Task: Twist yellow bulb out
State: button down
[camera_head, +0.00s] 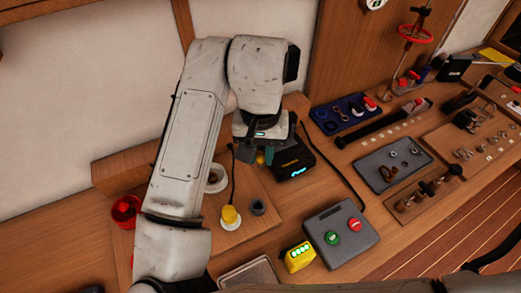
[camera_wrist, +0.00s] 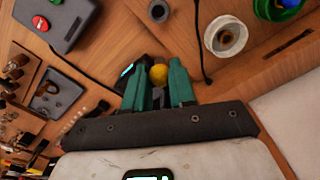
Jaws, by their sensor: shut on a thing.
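The small round yellow bulb (camera_wrist: 159,76) shows between the teal fingers of my gripper (camera_wrist: 160,88) in the wrist view. My gripper is shut on it. In the head view the bulb (camera_head: 260,158) is a small yellow spot just below my gripper (camera_head: 256,155), beside the black box with a lit display (camera_head: 292,160). The bulb's base is hidden, so I cannot tell whether it sits in a socket. A white round socket-like ring (camera_wrist: 225,37) lies apart from the fingers; it also shows in the head view (camera_head: 216,187), partly behind my arm.
A yellow-topped piece with a cord (camera_head: 230,216) and a grey ring (camera_head: 257,207) stand on the wooden board. A grey box with green and red buttons (camera_head: 340,233) and a yellow box with green lights (camera_head: 299,257) stand in front. A red cup (camera_head: 124,210) is left.

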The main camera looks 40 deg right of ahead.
jog(key=shift+r+n+p, duration=0.1)
jog(key=shift+n+p, duration=1.6)
jog(key=shift+p, duration=0.25)
